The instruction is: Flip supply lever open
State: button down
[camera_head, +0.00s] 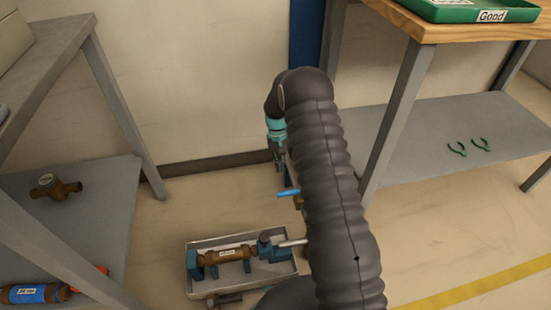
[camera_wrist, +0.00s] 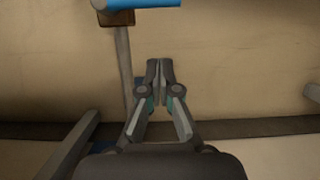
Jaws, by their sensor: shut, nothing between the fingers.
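A blue lever (camera_head: 289,192) sticks out to the left from behind my arm in the head view. In the wrist view the blue lever (camera_wrist: 145,3) lies across the top edge, partly cut off, with a brown block (camera_wrist: 116,18) on a thin grey pipe (camera_wrist: 125,65) under it. My gripper (camera_wrist: 160,66) is shut and empty, its fingertips pointing up in the picture below the lever and apart from it. In the head view my gripper (camera_head: 278,160) points down above the lever, partly hidden by my arm.
A testbench tray (camera_head: 225,289) with a brass meter (camera_head: 228,255) clamped in it stands below. A grey shelf (camera_head: 95,220) is at left, and a wooden-topped table (camera_head: 440,33) with a green tray (camera_head: 450,14) is at right.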

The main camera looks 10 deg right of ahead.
aim_at(290, 194)
jog(key=s+f, duration=0.4)
jog(key=s, duration=0.1)
jog(key=shift+f, duration=0.2)
